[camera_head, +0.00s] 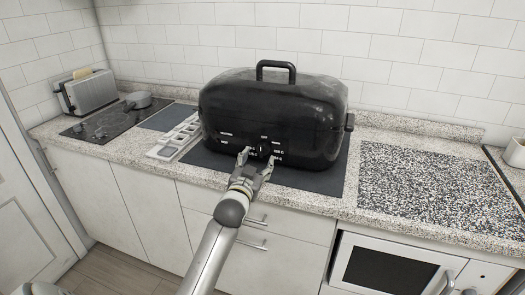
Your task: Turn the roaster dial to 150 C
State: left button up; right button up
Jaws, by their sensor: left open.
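The black roaster (274,100) stands on a dark mat on the counter, its lid closed and a handle on top. White temperature markings show on its lower front. The dial (264,149) is small and dark among these markings, and its exact setting is too small to read. My left gripper (257,159) is open at the roaster's front, its fingers to either side of and just below the dial. I cannot tell whether a finger touches the dial. My right gripper cannot be made out.
A toaster (90,92) with bread and a cooktop (103,122) with a pan (137,101) are on the left. A pale slotted tray (165,152) lies left of the roaster. A speckled board (430,185) lies on the right. Drawers and an oven are below.

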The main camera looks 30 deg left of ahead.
aim_at(262, 152)
pick_arm(q)
jog(key=shift+x, duration=2.9)
jog(key=c, duration=1)
